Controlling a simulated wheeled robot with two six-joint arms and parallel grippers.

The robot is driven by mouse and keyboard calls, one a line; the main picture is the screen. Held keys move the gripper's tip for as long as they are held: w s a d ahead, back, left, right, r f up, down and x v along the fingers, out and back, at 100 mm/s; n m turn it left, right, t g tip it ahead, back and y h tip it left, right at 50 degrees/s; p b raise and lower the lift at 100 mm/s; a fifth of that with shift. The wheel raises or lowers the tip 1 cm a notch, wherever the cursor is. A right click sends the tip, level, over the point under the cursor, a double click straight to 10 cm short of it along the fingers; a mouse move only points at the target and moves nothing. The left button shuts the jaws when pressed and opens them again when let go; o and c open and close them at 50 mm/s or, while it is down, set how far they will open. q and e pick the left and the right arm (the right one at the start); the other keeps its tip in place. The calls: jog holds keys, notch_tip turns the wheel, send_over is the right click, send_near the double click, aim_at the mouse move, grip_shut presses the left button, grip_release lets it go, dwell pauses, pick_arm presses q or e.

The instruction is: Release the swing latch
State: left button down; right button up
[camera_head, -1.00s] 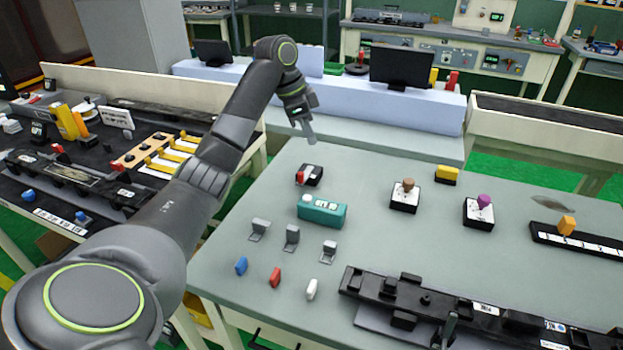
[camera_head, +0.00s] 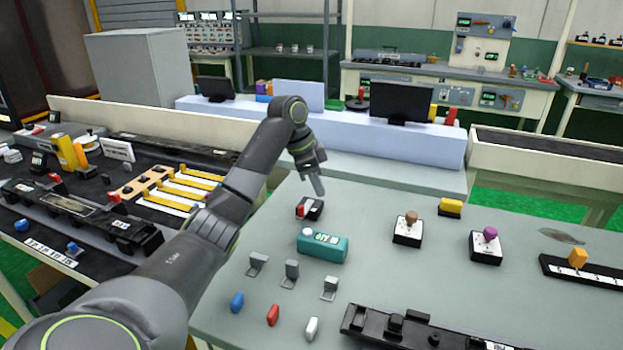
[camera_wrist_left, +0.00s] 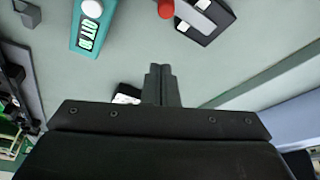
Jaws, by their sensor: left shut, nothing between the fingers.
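My left gripper (camera_head: 319,188) is shut and empty, held above the far left part of the grey table, just beyond a small black box with a red part (camera_head: 310,208). In the left wrist view the shut fingers (camera_wrist_left: 160,72) point down the middle with nothing between them. That view also shows the box's red part (camera_wrist_left: 166,9) and the teal device with a green display (camera_wrist_left: 90,28). In the head view the teal device (camera_head: 322,248) sits in front of the box. I cannot tell which part is the swing latch. My right gripper is out of view.
Several grey brackets (camera_head: 290,274) and coloured pieces, one red (camera_head: 273,315), lie in front. A long black fixture (camera_head: 420,330) is at the front right, partly cut off. Joystick boxes (camera_head: 408,230) stand to the right. The table's middle is clear.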

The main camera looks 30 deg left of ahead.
aim_at(307, 202)
pick_arm(q)
jog(key=x, duration=0.4)
jog(key=shift+a+f+p, duration=0.1)
jog(key=shift+f+p, duration=0.2)
jog(key=shift+f, duration=0.15)
jog(key=shift+s+a+p, duration=0.3)
jog(key=shift+s+a, duration=0.9)
jog(key=shift+a, duration=0.1)
jog(key=shift+a, duration=0.1)
